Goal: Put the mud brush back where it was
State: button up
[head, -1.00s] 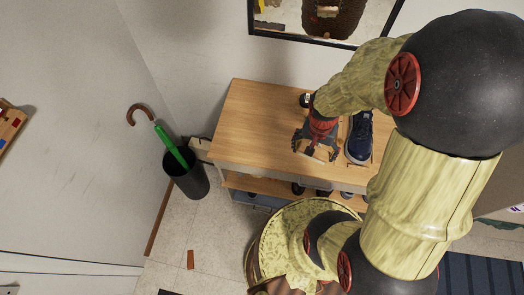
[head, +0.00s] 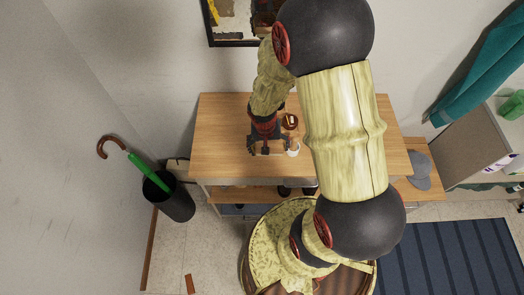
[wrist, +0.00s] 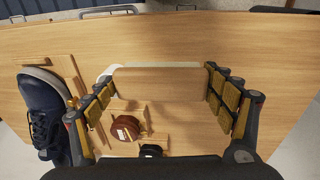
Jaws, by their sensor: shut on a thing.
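The mud brush (wrist: 160,84) shows in the wrist view as a pale wooden block with light edges, spanning between the finger pads. My gripper (wrist: 164,92) is shut on it, one padded finger at each end. In the head view, my gripper (head: 267,148) points down over the left-middle part of the wooden bench top (head: 222,120). The brush is hard to make out there. I cannot tell whether it touches the bench.
A navy shoe (wrist: 45,118) stands left of my gripper in the wrist view. A round brown tin (wrist: 125,128) and a small black item (wrist: 150,150) are close by. A white item (head: 293,151) is beside the gripper. An umbrella stand (head: 168,198) is left of the bench.

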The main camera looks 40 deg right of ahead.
jog(key=w+f, duration=0.3)
jog(key=shift+f, duration=0.3)
jog(key=shift+w+f+b, duration=0.15)
jog(key=shift+f+b, duration=0.15)
jog(key=shift+f, duration=1.35)
jog(key=shift+f, duration=0.2)
jog(key=o, duration=1.5)
jog(key=shift+o, duration=0.2)
jog(key=shift+r, duration=0.2)
